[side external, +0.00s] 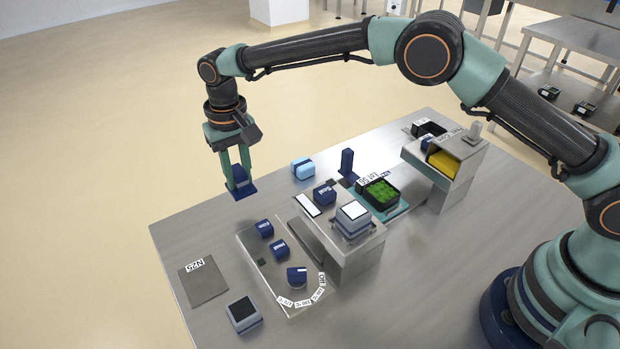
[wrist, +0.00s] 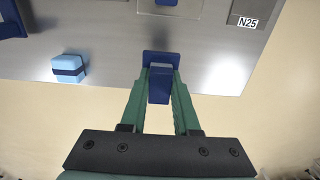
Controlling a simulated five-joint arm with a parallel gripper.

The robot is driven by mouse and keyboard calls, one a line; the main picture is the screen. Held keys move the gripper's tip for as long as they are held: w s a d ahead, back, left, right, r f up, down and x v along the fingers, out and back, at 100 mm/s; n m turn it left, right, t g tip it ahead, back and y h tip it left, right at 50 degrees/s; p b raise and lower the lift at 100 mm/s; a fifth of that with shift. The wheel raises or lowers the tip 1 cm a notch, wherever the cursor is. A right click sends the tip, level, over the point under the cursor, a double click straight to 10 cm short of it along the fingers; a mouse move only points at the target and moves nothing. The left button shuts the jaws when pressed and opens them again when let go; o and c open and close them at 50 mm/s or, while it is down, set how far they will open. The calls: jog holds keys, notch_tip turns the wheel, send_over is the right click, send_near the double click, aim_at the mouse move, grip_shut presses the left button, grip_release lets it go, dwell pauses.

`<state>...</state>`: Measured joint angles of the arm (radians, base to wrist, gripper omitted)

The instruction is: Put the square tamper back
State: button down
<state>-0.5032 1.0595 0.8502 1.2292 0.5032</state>
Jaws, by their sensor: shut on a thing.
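The square tamper (side external: 241,191) is dark blue, with a block-shaped handle and a flat square plate at its lower end. My gripper (side external: 238,172) is shut on its handle and holds it up in the air near the table's far left edge. In the wrist view, the tamper (wrist: 160,86) sits between the two green fingers of my gripper (wrist: 159,88), its plate beyond the fingertips. A grey square pad marked N25 (side external: 204,286) lies on the table at the left, apart from the tamper; its label (wrist: 247,22) shows at the wrist view's top right.
A metal plate (side external: 250,250) with several blue knobs lies mid-table beside the sealer housing (side external: 355,262). A light blue block (side external: 303,168), a blue post (side external: 347,163), a tray with green contents (side external: 381,193) and a grey-blue block (side external: 243,314) stand around. The table's left corner is mostly clear.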

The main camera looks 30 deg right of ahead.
jog(key=shift+f, duration=3.1)
jog(key=shift+f, duration=0.1)
jog(key=c, duration=0.7)
grip_release()
jog(key=shift+o, duration=0.2)
